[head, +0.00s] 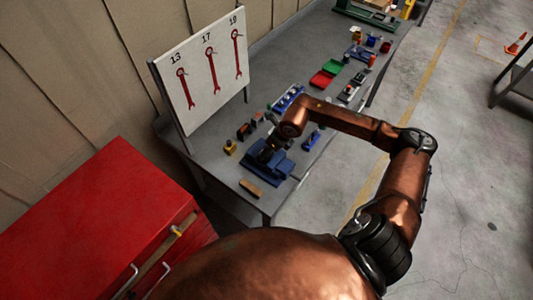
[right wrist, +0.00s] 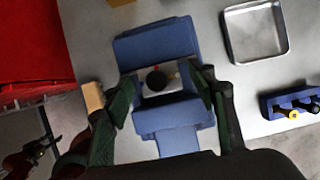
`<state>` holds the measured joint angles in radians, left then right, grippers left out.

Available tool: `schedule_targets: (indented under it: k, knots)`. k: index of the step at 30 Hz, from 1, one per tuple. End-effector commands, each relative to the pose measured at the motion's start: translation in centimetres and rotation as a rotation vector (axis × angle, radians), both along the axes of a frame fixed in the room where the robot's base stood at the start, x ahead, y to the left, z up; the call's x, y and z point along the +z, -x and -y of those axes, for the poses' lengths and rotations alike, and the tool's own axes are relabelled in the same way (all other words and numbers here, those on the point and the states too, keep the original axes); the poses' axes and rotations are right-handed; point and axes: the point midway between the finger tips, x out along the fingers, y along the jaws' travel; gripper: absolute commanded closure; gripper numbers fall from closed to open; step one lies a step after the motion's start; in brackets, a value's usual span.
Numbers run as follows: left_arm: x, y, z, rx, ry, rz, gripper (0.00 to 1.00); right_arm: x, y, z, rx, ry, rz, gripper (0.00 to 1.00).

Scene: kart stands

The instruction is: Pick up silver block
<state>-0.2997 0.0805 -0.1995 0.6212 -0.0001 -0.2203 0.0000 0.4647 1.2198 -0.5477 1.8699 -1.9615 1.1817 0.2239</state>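A blue vise (head: 277,166) sits near the front end of the grey workbench, and it also shows in the right wrist view (right wrist: 155,42). Between its two blue jaws is a small silver block (right wrist: 147,88) with a dark round spot over its middle. In the right wrist view my right gripper (right wrist: 163,86) has its dark green fingers apart, one on each side of the block, with visible gaps. In the head view my right arm reaches over the vise, and the arm and gripper hide the block.
A tan block (head: 251,188) lies by the vise near the bench edge. A silver tray (right wrist: 232,45) and a blue tool holder (right wrist: 275,108) lie to the right in the wrist view. A red cabinet (head: 95,215) stands left; a wrench board (head: 195,85) stands behind.

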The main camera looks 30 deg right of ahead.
Motion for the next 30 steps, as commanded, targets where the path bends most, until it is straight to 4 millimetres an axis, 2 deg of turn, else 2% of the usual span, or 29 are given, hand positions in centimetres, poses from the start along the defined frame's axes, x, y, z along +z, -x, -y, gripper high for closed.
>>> schedule_targets:
  k: [2,21,30]
  knots:
    - [0.0,-0.02,0.0,0.0,0.0,0.0,0.6,0.02,0.0,0.0,0.0,0.0,0.0,0.55]
    - [0.0,-0.01,0.03,0.0,0.0,0.0,0.6,0.04,0.0,0.01,0.0,0.0,0.0,0.99]
    - [-0.01,0.03,0.04,-0.001,0.0,-0.001,0.6,0.13,-0.06,0.0,0.0,-0.001,0.002,1.0]
